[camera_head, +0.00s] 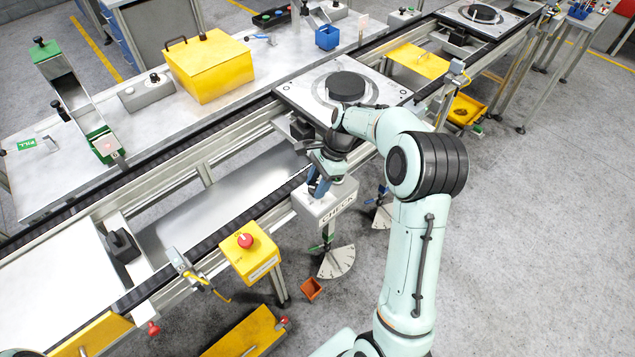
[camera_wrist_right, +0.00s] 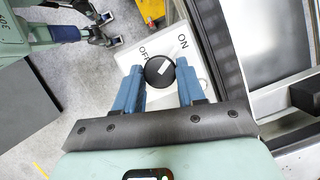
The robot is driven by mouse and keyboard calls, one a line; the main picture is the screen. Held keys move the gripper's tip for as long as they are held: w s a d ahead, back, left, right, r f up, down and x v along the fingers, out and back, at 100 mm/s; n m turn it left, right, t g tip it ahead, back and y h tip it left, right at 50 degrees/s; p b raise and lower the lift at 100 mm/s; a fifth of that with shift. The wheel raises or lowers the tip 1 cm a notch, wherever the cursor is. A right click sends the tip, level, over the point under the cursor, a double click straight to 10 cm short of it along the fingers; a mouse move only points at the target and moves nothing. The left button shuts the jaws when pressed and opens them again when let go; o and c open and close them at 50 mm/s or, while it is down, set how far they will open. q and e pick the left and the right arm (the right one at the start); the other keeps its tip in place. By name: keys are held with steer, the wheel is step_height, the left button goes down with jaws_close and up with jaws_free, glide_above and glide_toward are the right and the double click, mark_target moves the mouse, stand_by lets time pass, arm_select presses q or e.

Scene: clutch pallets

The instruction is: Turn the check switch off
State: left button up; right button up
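The check switch box (camera_head: 338,208) is a light box labelled CHECK, mounted on the front of the conveyor. In the right wrist view its white face shows OFF at left and ON at right. A round black knob (camera_wrist_right: 160,72) with a white mark sits between these words. My right gripper (camera_head: 318,187) is over the box. In the right wrist view its two blue fingers (camera_wrist_right: 161,78) stand on either side of the knob, with a narrow gap visible. Contact is unclear. In the head view the knob is hidden by the gripper.
A yellow box with a red button (camera_head: 245,241) stands left of the check box. Behind the gripper, a pallet (camera_head: 302,94) carries a black disc (camera_head: 345,87) on the conveyor. Open floor is at right.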

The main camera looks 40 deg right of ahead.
steer(key=shift+c, duration=1.3)
steer(key=n, duration=0.1)
steer(key=n+g, duration=0.1)
steer(key=n, duration=0.2)
steer(key=shift+w+n+g, duration=0.25)
steer(key=shift+n+g, duration=0.15)
steer(key=n+g, duration=0.1)
steer(key=n, duration=0.2)
steer(key=shift+w+a+n+h, duration=0.1)
steer(key=shift+n+h, duration=0.2)
steer(key=shift+h, duration=0.1)
steer(key=shift+w+r+n+g+h, duration=0.1)
steer(key=shift+n+g+h, duration=0.4)
steer(key=shift+n, duration=1.4)
steer(key=o, duration=1)
steer(key=shift+o, duration=0.2)
